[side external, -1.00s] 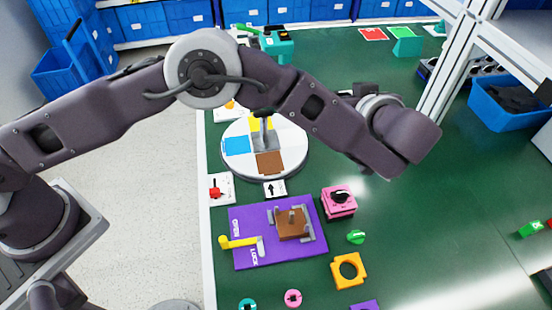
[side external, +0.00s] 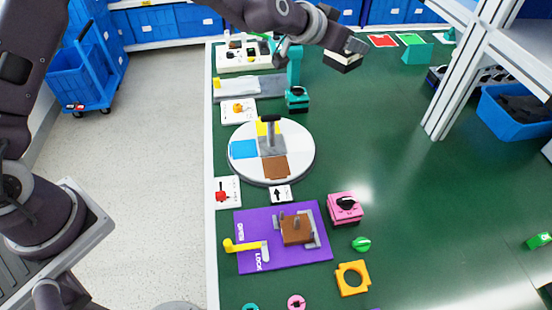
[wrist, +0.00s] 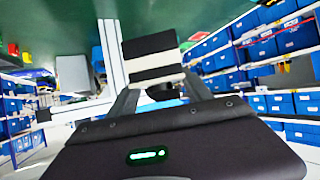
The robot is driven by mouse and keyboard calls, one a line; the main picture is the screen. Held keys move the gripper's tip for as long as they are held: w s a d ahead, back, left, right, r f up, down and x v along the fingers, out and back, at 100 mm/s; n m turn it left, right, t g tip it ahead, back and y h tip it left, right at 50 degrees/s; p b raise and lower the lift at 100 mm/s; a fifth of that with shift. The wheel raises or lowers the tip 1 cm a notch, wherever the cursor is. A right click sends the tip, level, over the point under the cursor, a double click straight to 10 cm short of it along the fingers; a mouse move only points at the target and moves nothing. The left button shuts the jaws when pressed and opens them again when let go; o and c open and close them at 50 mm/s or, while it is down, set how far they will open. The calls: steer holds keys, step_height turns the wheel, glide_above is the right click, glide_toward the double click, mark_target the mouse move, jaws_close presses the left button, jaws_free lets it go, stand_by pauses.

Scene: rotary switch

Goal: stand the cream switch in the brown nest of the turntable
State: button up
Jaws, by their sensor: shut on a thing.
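The cream switch (side external: 343,61) is in my gripper, high above the far part of the green table in the side view. In the wrist view the switch (wrist: 153,66) shows as cream and black bands, with its dark knob between my fingers. My gripper (wrist: 163,91) is shut on that knob. The round white turntable (side external: 302,153) stands well to the lower left of the switch. Its brown nest (side external: 276,167) faces the front and looks empty. Blue (side external: 243,149) and yellow sectors and a grey centre post with a black handle (side external: 270,119) are also on it.
A purple board (side external: 252,222) with a brown switch (side external: 296,229) and yellow lever lies in front of the turntable. A pink switch (side external: 345,208) stands beside it. A teal device (side external: 297,97) stands behind the turntable. The table's middle right is clear.

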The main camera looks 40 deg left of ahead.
mark_target(271, 133)
steer(key=s+a+f+m+g+h, duration=0.2)
steer(key=s+a+f+m+h, duration=0.15)
steer(key=s, duration=0.55)
steer(key=s+a+f+m+g+h, duration=0.1)
steer(key=s+a+f+m+h, duration=0.15)
steer(key=s+f, duration=0.45)
steer(key=f, duration=0.4)
steer(key=s+f, duration=0.1)
steer(key=f, duration=0.7)
steer(key=shift+s+d+f, duration=0.2)
steer(key=shift+s+f, duration=0.05)
steer(key=shift+s, duration=0.1)
steer(key=shift+f, duration=0.1)
steer(key=o, duration=1.7)
